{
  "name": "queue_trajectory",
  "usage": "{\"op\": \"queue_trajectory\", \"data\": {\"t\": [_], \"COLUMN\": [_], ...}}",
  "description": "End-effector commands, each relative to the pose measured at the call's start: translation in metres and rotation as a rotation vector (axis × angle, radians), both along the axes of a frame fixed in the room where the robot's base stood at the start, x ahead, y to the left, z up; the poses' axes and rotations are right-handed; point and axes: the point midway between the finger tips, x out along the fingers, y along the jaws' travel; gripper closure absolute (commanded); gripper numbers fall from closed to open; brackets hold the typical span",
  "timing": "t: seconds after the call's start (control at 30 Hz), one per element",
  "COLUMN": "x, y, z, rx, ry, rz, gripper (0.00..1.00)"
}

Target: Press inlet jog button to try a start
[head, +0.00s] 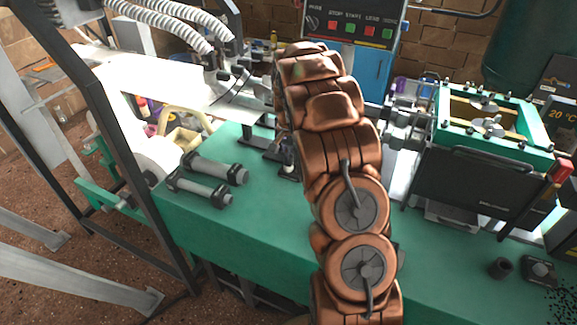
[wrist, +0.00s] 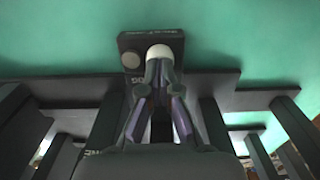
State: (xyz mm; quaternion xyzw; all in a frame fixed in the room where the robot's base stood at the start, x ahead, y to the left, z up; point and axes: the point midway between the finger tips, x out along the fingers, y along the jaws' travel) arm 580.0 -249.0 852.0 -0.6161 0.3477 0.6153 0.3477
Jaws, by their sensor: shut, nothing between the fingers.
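In the wrist view a small dark box (wrist: 128,43) with pale lettering, partly readable as "OG", lies on the green surface. I cannot tell whether the tips press on this cap or stop just short. My gripper (wrist: 160,72) is shut and empty, its two fingers converging at the cap. In the head view my copper arm hides the middle of the bench, and my gripper cannot be made out clearly.
The green bench (head: 225,222) carries two grey rollers (head: 203,192) at left. A machine with a green frame (head: 515,147) stands at right. A control panel (head: 352,22) with red and green buttons is at the back. A small dark box (head: 540,270) lies front right.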

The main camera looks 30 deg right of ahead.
Motion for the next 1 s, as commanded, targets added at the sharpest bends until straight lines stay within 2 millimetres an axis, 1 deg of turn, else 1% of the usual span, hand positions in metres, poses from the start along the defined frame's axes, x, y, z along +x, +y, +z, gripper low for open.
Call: {"op": "queue_trajectory", "data": {"t": [0.33, 1.0], "x": [-0.0001, -0.0004], "y": [0.0002, 0.0003], "z": [-0.0091, -0.0105], "rx": [0.001, 0.002], "ry": [0.001, 0.001], "rz": [0.000, 0.000], "gripper": [1.00, 1.00]}}
